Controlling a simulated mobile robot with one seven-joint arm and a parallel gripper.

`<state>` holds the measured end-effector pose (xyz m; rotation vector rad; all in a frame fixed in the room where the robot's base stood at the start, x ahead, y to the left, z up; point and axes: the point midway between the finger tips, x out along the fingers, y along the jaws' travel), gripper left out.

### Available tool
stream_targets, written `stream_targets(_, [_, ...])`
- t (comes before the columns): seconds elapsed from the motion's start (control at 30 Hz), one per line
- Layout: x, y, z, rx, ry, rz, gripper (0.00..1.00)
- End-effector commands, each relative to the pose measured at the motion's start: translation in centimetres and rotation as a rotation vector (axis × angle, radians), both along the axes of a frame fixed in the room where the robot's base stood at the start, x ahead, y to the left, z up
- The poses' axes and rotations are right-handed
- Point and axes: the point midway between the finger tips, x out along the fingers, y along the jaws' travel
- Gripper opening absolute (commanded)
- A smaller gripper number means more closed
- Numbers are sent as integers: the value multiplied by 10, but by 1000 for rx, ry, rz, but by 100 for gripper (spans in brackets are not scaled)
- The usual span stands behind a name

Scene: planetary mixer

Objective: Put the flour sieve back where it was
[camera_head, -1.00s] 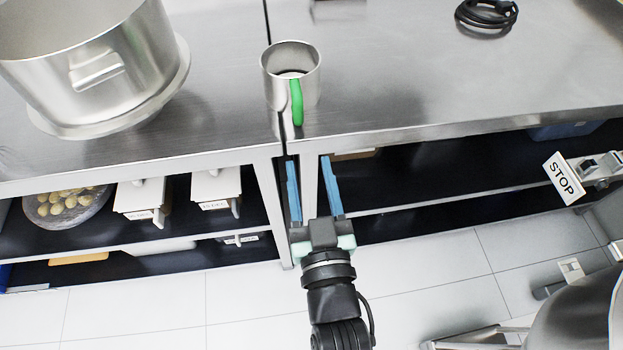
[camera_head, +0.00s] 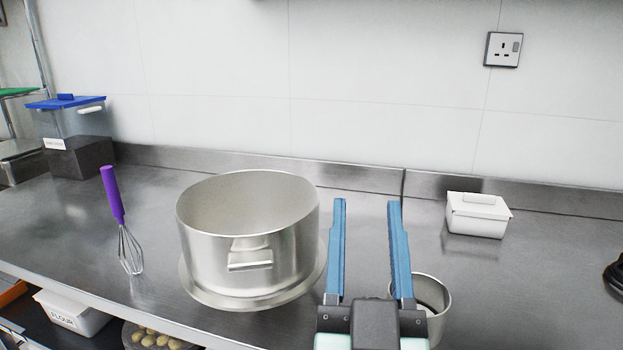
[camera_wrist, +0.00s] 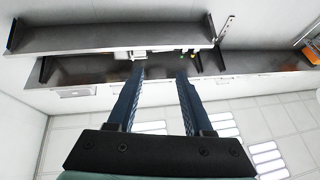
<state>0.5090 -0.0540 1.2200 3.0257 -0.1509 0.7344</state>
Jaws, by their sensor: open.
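The flour sieve (camera_head: 438,290), a metal cup seen with a green handle a second ago, stands upright on the steel counter. It is in the lower middle of the head view, partly hidden behind my gripper, and its handle is out of sight. My gripper (camera_head: 367,203) is open, with its two blue fingers pointing up and nothing between them. It appears in front of the counter, just left of the sieve in the picture and apart from it as far as I can tell. The wrist view also shows the empty fingers (camera_wrist: 160,70).
A large steel pot (camera_head: 215,255) stands left of the sieve. A purple-handled whisk (camera_head: 113,195), a blue-lidded bin (camera_head: 75,125) and a white lidded box (camera_head: 478,215) are on the counter. A flour container (camera_head: 70,315) is on the shelf below. Wall shelves (camera_wrist: 110,38) show in the wrist view.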

Motion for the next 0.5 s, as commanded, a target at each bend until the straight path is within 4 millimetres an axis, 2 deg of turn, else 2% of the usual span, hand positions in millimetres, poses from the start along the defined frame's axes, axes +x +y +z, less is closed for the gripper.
stream_targets(0.03, [-6, 12, 41, -8, -72, 21, 51])
stream_targets(0.1, [-17, 24, 85, -15, -144, 43, 51])
stream_targets(0.2, [-37, 38, 134, -18, -230, 69, 51])
stream_targets(0.33, [-58, 50, 173, -19, -304, 91, 51])
stream_targets(0.4, [-65, 52, 184, -18, -325, 96, 51])
stream_targets(0.5, [-70, 54, 190, -16, -337, 99, 51])
